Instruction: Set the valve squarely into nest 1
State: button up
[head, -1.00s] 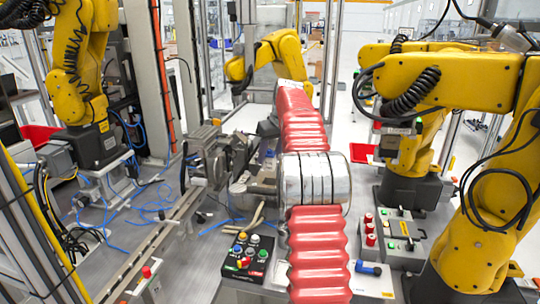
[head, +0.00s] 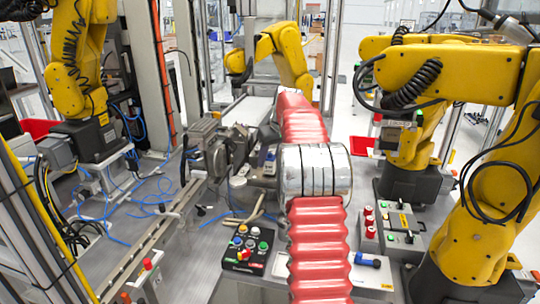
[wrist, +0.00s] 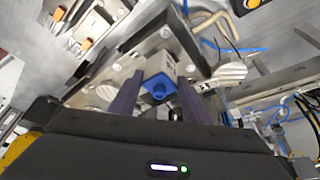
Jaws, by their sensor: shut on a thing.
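In the wrist view, the valve (wrist: 159,83) has a pale grey body with a blue end. It sits between the two dark fingers of my gripper (wrist: 156,98), which are shut on it. A dark-edged grey fixture (wrist: 128,52) shows beyond the valve. I cannot tell whether the valve touches it, and no nest number can be read. In the head view, my red ribbed arm with its silver band crosses the middle, and my gripper cannot be made out. A small blue-and-white part (head: 270,160) shows just left of the band; I cannot tell whether it is the valve.
A black button box (head: 247,248) stands left of my arm, and a grey control box (head: 397,234) stands right. A blue-ended part (head: 366,261) lies near the right box. Yellow robot arms (head: 495,215) stand around the table. A metal rail (head: 150,250) runs along the left.

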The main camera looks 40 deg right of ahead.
jog(key=shift+f, duration=1.3)
jog(key=o, duration=1.3)
jog(key=shift+c, duration=0.2)
jog(key=v, duration=1.3)
jog(key=shift+s+r, duration=0.15)
jog(key=shift+r, duration=0.2)
